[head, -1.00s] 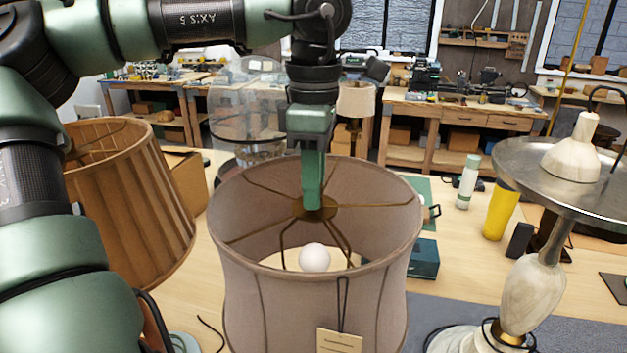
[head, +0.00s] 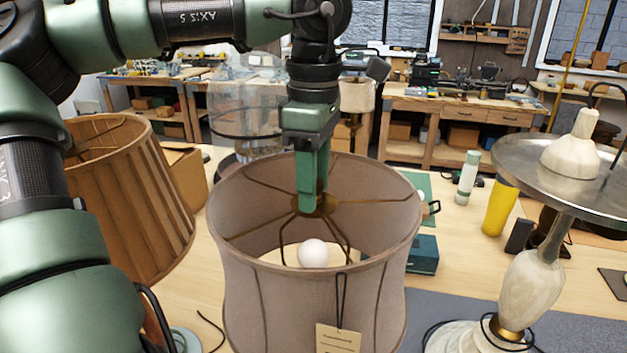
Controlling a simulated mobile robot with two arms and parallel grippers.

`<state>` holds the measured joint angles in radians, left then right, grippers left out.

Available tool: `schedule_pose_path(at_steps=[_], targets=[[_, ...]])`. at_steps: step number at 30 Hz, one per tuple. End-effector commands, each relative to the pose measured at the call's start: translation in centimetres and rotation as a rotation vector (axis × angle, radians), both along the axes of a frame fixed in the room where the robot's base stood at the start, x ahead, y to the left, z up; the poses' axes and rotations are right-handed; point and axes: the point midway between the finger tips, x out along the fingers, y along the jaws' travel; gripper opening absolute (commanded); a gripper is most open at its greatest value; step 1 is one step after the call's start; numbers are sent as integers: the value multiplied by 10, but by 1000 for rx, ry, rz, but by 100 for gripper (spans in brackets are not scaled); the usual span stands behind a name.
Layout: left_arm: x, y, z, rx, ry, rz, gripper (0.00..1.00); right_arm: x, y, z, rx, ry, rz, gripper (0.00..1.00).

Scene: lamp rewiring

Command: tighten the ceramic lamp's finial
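The lamp's pinkish-beige shade (head: 245,290) stands upright in the middle of the head view, with a white bulb (head: 314,253) inside. Thin wire spokes meet at a brass hub (head: 329,206) near the top of the shade. My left gripper (head: 313,207) points straight down into the shade, its green fingers close together with their tips at the hub. The finial is not visible; the fingers cover the hub's centre. I cannot tell whether they are shut on it. The lamp's body is hidden by the shade. My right gripper is not in view.
A pleated tan shade (head: 130,205) stands close on the left. On the right are a lamp with a round metal tray (head: 520,178), a yellow cylinder (head: 498,208) and a white-green bottle (head: 467,178). A teal box (head: 424,255) sits just behind the shade's right side.

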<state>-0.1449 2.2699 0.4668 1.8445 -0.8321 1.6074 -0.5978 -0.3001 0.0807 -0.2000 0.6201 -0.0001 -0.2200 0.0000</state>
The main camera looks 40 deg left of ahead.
Motion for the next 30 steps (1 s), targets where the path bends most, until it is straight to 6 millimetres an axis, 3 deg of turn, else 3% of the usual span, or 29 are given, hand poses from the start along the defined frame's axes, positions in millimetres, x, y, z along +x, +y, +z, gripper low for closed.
schedule_pose_path(at_steps=[8,21,30], targets=[[1,0,5,1,-5,2,45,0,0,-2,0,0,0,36],[2,0,69,2,-4,3,45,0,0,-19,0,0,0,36],[1,0,79,0,-1,0,45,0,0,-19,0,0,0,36]])
